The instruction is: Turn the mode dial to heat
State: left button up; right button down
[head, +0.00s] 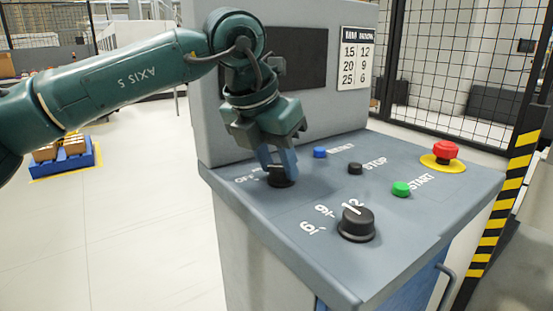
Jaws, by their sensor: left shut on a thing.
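The mode dial (280,181) is a black round knob at the left of the sloped grey console top, with an "OFF" label beside its left side. My left gripper (279,165) comes down on it from above, with its blue-grey fingers shut on the dial. The fingers cover the upper part of the dial, so its pointer direction and some of its labels are hidden. My right gripper is not in view.
A second black dial (356,224) with number marks sits nearer the front. Blue (320,152), black stop (355,168) and green start (401,188) buttons and a red mushroom button (445,150) stand to the right. The upright panel (217,120) rises close behind my gripper.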

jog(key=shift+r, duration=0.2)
pick_arm(q)
jog(key=shift+w+r+m+g+h+p, duration=0.1)
jog(key=shift+m+g+h+p, duration=0.2)
jog(key=shift+m+p, duration=0.55)
jog(key=m+p, duration=0.1)
jog(key=m+g+p, duration=0.1)
jog(key=m, duration=0.1)
jog(key=shift+w+a+m+h, duration=0.1)
jog(key=shift+a+m+h, duration=0.05)
jog(key=shift+m+h, duration=0.15)
jog(key=shift+r+m+p, duration=0.1)
jog(key=shift+m+p, duration=0.2)
jog(key=shift+m, duration=0.05)
jog(key=shift+w+m+g+p, duration=0.1)
jog(key=shift+m+g+p, duration=0.3)
jog(key=shift+m+p, duration=0.15)
jog(key=shift+w+m+g+p, duration=0.1)
jog(key=shift+m+g+p, duration=0.2)
jog(key=shift+m+p, duration=0.35)
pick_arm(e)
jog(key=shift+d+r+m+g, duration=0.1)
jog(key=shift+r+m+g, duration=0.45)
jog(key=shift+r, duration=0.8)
pick_arm(q)
jog(key=shift+m, duration=0.3)
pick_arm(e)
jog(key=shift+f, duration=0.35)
